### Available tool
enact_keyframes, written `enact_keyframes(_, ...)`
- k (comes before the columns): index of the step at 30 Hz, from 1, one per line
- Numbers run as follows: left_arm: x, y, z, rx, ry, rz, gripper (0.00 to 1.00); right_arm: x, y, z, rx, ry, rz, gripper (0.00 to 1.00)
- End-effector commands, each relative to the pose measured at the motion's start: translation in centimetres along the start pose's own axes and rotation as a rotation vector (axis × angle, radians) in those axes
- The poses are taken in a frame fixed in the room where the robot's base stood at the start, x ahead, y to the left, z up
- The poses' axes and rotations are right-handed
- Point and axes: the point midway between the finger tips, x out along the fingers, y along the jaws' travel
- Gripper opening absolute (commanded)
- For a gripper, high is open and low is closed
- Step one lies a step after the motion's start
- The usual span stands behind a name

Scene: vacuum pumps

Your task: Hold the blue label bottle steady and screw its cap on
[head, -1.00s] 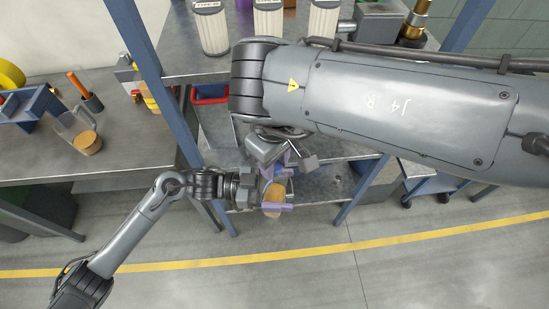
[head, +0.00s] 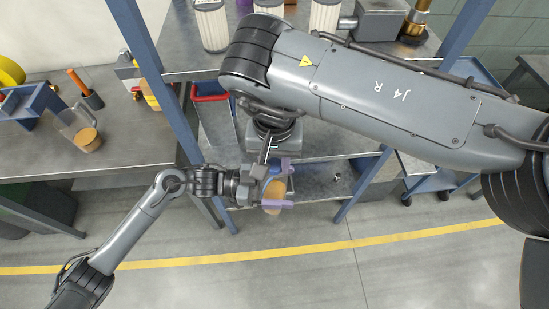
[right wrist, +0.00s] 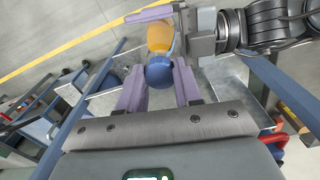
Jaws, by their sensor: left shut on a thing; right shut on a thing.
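The bottle (head: 274,193) looks amber-tan and is held at the shelf's front, over the floor. My left gripper (head: 277,187) is shut around its body, with a purple finger on each side. In the right wrist view the bottle's amber body (right wrist: 159,37) lies beyond a round blue cap (right wrist: 158,75). The cap is at the bottle's near end, and I cannot tell how far it is threaded. My right gripper (right wrist: 159,70) is shut on the cap, between its two purple fingers. The label cannot be made out.
The left bench (head: 125,150) holds a clear jug (head: 82,135). White ribbed filters (head: 268,30) stand at the back. The floor in front is clear.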

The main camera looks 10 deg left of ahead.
Motion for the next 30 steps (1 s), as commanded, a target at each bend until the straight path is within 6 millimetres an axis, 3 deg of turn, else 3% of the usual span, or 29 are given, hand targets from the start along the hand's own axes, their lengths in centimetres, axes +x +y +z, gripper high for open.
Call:
enact_keyframes(6, 0.0, 0.0, 0.0, 0.0, 0.0, -0.001, 0.03, -0.1, 0.1, 0.0, -0.001, 0.001, 0.001, 0.0)
enact_keyframes(7, 0.0, 0.0, 0.0, 0.0, 0.0, -0.001, 0.03, -0.1, 0.1, 0.0, -0.001, 0.002, 0.001, 0.39)
enact_keyframes(11, 0.0, 0.0, 0.0, 0.001, 0.0, -0.001, 0.03, -0.1, 0.1, 0.0, -0.003, 0.002, 0.001, 0.59)
enact_keyframes(20, 0.0, 0.0, -0.1, 0.001, 0.001, -0.001, 0.03, -0.2, 0.0, 0.0, -0.004, 0.002, 0.001, 0.6)
enact_keyframes(30, 0.0, 0.0, -0.1, 0.001, 0.001, -0.001, 0.03, -3.6, 0.0, -0.1, -0.004, 0.005, 0.001, 0.6)
